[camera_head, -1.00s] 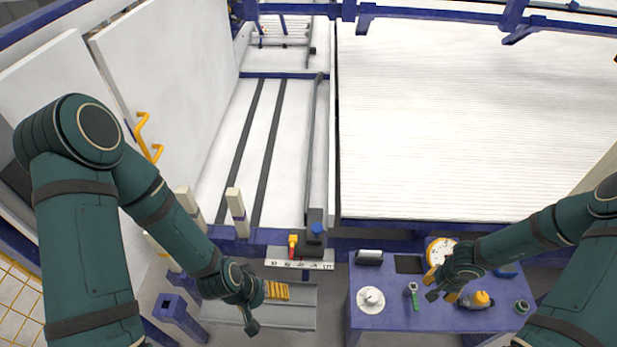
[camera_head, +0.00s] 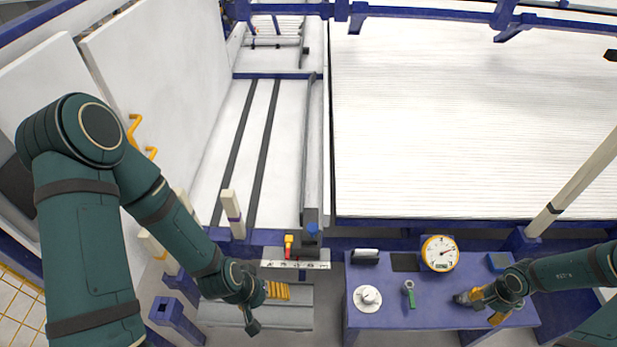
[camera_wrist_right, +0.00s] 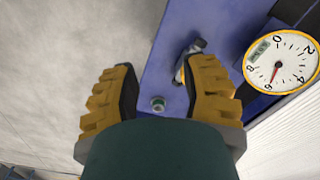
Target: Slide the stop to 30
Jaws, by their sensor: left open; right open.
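A white number strip (camera_head: 296,265) lies along the front of the machine in the head view; its digits are too small to read surely. Above it stand a dark grey block with a blue knob (camera_head: 312,229) and a small yellow-and-red piece (camera_head: 288,246). I cannot tell which part is the stop or its setting. My left gripper (camera_head: 262,308) is open and empty, below and left of the strip. My right gripper (camera_head: 484,308) is open over the right part of the blue bench, well right of the strip. In the right wrist view, its open fingers (camera_wrist_right: 160,92) hold nothing.
The blue bench (camera_head: 390,320) carries a round white piece (camera_head: 368,298), a green-handled tool (camera_head: 409,293) and a dial gauge (camera_head: 439,253). White posts (camera_head: 233,213) stand left of the strip.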

